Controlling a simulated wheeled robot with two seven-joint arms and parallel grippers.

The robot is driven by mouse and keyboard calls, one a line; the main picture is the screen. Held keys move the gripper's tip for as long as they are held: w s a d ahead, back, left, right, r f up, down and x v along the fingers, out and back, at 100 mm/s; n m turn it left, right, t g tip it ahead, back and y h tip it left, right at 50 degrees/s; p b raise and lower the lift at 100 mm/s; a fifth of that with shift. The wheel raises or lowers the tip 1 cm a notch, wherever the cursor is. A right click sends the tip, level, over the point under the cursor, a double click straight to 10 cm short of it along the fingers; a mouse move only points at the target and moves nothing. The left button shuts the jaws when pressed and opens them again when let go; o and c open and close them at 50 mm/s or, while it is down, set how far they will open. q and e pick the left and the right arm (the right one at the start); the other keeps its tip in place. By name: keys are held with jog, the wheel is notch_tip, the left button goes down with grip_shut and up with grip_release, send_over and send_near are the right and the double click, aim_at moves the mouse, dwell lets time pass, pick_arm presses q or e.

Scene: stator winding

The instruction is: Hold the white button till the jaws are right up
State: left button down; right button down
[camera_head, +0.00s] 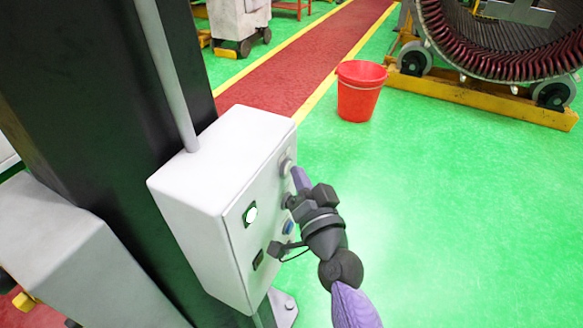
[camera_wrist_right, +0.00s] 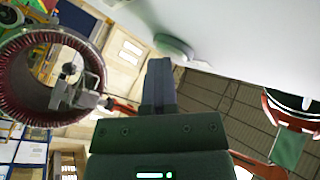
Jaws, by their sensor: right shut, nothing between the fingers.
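A pale grey control box (camera_head: 200,185) is fixed to a dark column. A round whitish button (camera_head: 286,166) sits near the top of its right-hand face. In the wrist view the closed fingers (camera_wrist_right: 160,85) point up close to the disc. I cannot tell whether they touch it. My left gripper is out of view.
A red bucket (camera_head: 360,92) stands on the green floor. A large stator (camera_head: 500,45) rests on a yellow wheeled frame behind it.

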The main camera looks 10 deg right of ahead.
dwell(0.8)
jog(key=shift+s+d, duration=0.45)
jog(key=shift+d, duration=0.2)
jog(key=s+d, duration=0.2)
jog(key=d, duration=0.2)
jog(key=shift+s+d, duration=0.1)
jog(key=shift+s, duration=0.3)
dwell(0.7)
